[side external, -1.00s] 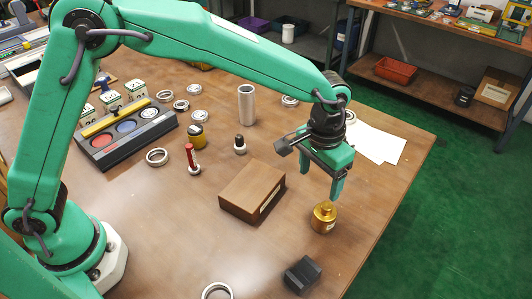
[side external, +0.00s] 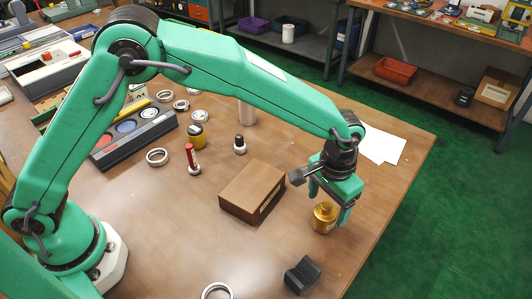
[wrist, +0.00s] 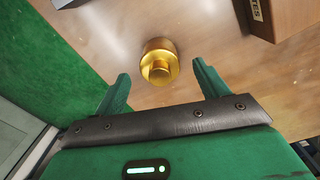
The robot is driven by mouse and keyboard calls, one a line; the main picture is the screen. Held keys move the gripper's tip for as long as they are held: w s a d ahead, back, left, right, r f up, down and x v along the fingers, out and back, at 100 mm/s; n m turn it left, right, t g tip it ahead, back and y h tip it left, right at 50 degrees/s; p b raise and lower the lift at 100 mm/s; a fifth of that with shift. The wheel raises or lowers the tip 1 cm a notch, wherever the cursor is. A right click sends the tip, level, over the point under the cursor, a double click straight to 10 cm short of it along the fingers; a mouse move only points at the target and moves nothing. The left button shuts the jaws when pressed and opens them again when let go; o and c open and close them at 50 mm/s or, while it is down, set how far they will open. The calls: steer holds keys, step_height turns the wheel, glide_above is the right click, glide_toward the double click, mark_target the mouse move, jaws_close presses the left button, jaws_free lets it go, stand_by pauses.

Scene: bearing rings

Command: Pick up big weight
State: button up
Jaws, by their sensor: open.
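The big weight (side external: 323,219) is a brass cylinder with a knob on top, standing upright on the wooden table near its right edge. In the wrist view the weight (wrist: 159,64) lies just beyond the fingertips, roughly midway between the two fingers. My gripper (side external: 329,207) is open and empty, with its fingers low beside the weight; one finger partly overlaps it in the side view. The wrist view shows the gripper (wrist: 161,78) with its green fingers spread wider than the weight. I cannot tell whether a finger touches it.
A brown wooden box (side external: 252,191) stands left of the weight. A black V-shaped block (side external: 302,275) lies in front. White paper (side external: 383,146) lies behind. Metal rings, a red-handled piece (side external: 192,160) and a tray (side external: 135,137) are farther left. The table ends to the right.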

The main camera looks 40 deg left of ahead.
mark_target(325, 216)
steer(key=shift+f, duration=2.6)
jaws_close()
steer(key=shift+r, duration=0.15)
